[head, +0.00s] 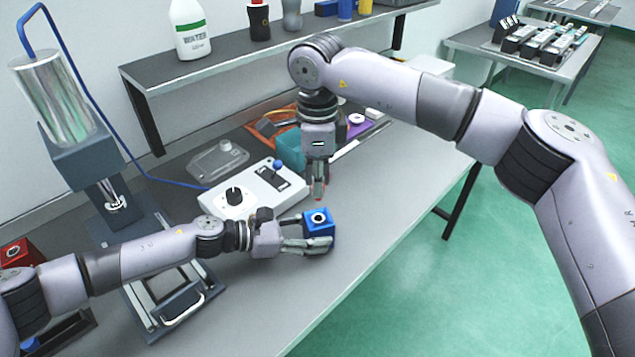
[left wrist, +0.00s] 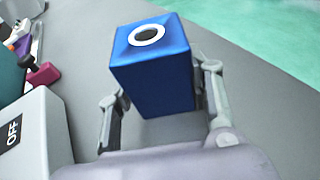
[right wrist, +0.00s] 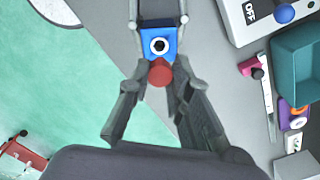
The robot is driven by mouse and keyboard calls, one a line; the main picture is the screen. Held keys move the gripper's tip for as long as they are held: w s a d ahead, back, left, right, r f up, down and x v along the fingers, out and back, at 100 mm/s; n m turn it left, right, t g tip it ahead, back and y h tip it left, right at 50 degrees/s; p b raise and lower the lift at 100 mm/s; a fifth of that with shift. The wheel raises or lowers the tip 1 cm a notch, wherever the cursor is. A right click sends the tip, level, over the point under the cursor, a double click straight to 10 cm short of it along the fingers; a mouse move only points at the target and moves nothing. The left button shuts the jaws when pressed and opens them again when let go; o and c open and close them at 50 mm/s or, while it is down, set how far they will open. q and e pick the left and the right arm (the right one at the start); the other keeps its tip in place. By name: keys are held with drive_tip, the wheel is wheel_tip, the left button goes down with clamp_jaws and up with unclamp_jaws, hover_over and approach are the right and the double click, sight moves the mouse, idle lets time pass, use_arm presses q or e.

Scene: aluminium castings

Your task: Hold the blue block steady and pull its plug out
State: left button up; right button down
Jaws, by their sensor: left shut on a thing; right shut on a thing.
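The blue block (head: 319,222) stands upright at the bench's front edge. My left gripper (head: 308,244) is shut on its sides; the left wrist view shows a finger on either side of the block (left wrist: 155,75). The block's top has a white ring around a dark, open hole. My right gripper (head: 318,192) points down above the block, fingers shut on a red plug (right wrist: 160,73). In the right wrist view the plug is in front of the block (right wrist: 159,42), next to the ring. In the head view the plug is mostly hidden by the fingers, clear of the block.
A white control box (head: 258,190) with a knob and switch stands just behind the block. A teal bin (head: 290,152) is behind my right gripper. A press (head: 75,160) and a clamp fixture (head: 165,303) stand at the left. The bench right of the block is clear.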

use_arm(q)
drive_tip(key=o, duration=1.3)
drive_tip(key=shift+a, duration=0.1)
